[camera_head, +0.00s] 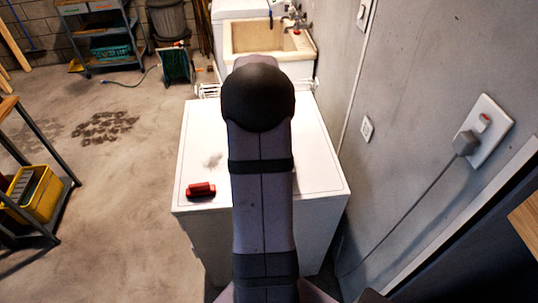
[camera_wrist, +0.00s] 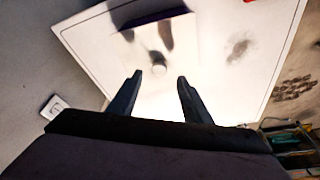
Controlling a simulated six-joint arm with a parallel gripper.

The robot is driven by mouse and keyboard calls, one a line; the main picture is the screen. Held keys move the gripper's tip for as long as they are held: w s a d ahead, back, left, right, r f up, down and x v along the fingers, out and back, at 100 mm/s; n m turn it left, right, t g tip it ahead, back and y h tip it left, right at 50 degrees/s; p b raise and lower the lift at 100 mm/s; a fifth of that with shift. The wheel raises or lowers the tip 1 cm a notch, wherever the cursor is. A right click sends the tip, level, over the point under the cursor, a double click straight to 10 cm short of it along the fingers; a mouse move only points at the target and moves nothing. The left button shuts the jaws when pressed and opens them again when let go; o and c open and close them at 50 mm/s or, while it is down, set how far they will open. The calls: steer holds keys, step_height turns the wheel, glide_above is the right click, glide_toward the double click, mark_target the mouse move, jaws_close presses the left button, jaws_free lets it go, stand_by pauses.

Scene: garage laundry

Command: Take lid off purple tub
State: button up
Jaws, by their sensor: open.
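In the wrist view, a dark purple strip (camera_wrist: 157,19) shows at the top middle, seemingly a side of the tub. Below it, a very bright, pale surface, seemingly the lid (camera_wrist: 176,59), blends into the white top under it. A small round knob (camera_wrist: 158,70) stands on this pale surface. My gripper (camera_wrist: 159,77) is open, with a dark finger to either side of the knob's line. The knob lies between the fingertips or just beyond them; I cannot tell the height gap. In the head view, my arm hides the tub, lid and gripper.
The white appliance top (camera_head: 200,135) is mostly clear. A red object (camera_head: 201,190) lies near its front left. A grey wall (camera_head: 420,60) with a plugged socket (camera_head: 485,130) runs along the right. A sink (camera_head: 265,37) stands behind.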

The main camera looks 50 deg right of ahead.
steer(key=shift+f+p, duration=0.4)
steer(key=shift+p, duration=0.05)
steer(key=shift+p+x, duration=0.9)
steer(key=shift+x, duration=1.3)
steer(key=shift+s+d, duration=0.1)
jaws_close()
